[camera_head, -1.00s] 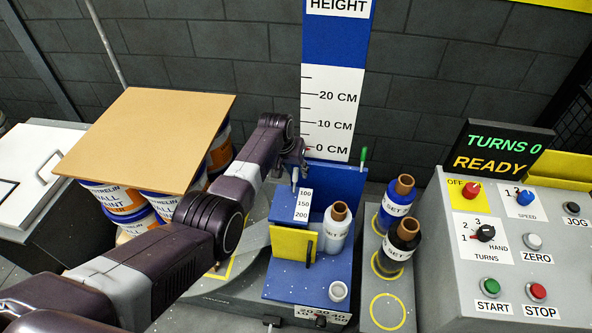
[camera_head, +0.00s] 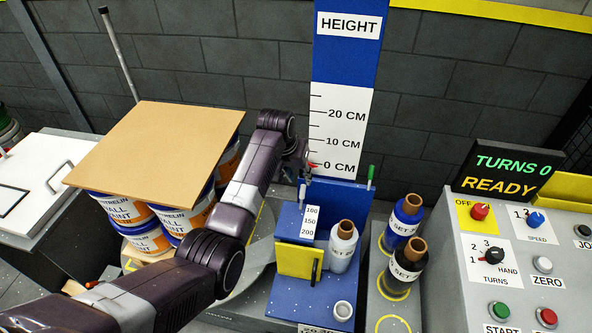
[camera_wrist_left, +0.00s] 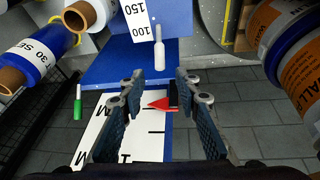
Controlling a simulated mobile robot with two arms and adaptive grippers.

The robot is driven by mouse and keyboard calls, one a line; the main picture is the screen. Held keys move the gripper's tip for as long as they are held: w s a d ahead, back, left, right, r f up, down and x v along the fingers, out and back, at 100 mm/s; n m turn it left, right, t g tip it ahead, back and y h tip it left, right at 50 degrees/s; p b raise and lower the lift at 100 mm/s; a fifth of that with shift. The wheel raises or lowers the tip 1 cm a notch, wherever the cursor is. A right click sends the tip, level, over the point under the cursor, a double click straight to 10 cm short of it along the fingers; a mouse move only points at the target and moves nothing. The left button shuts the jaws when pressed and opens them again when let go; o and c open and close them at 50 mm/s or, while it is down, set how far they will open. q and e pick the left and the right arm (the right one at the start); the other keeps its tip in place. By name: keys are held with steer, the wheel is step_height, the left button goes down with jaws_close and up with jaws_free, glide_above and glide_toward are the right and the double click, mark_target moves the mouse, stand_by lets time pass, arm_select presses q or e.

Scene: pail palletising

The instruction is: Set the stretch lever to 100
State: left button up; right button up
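The stretch scale (camera_head: 310,222), a white plate marked 100, 150 and 200, stands on the blue carriage (camera_head: 337,193). Its 100 and 150 marks show in the left wrist view (camera_wrist_left: 139,25). My left gripper (camera_head: 302,164) is above and behind the scale, close to the height board. In the left wrist view it (camera_wrist_left: 158,78) is open and empty, with the lever handle ahead of the gap, apart from both fingers. My right gripper is not in view.
A red pointer (camera_wrist_left: 160,104) lies between the fingers' lines of view, by the height board (camera_head: 338,125). A green-tipped rod (camera_head: 371,173) and film rolls (camera_head: 344,245) stand right. Paint pails (camera_head: 145,238) under a brown sheet (camera_head: 160,150) stand left. The control panel (camera_head: 512,260) is far right.

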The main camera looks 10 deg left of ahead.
arm_select(q)
steer(key=shift+v, duration=2.05)
